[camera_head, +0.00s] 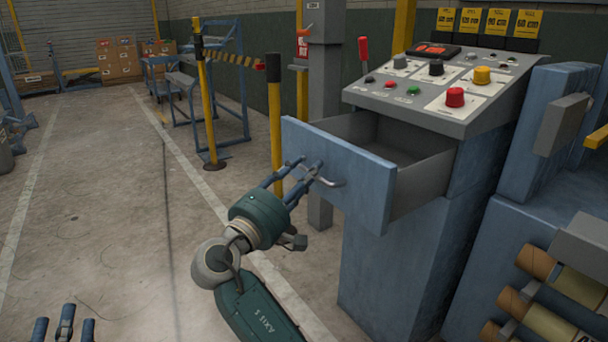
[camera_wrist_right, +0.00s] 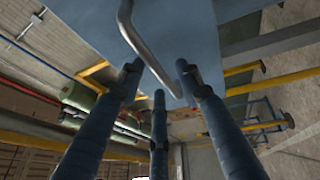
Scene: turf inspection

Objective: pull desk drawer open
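The blue desk drawer (camera_head: 338,175) stands pulled well out of the grey control desk, and its empty grey inside shows. Its curved metal handle (camera_head: 330,183) is on the front panel; it also crosses the right wrist view (camera_wrist_right: 140,42). My right gripper (camera_head: 306,165) is at the handle, its fingers pointing at the drawer front. In the wrist view the fingertips (camera_wrist_right: 157,75) are spaced apart with the handle bar running between them; firm contact cannot be made out. My left gripper (camera_head: 65,325) is at the bottom left, fingers apart and empty, only its tips showing.
The control desk (camera_head: 445,85) has red, yellow and black buttons on top. A yellow and black post (camera_head: 275,130) stands left of the drawer. Cardboard rolls (camera_head: 548,322) lie at the lower right. The floor (camera_head: 110,200) on the left is clear.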

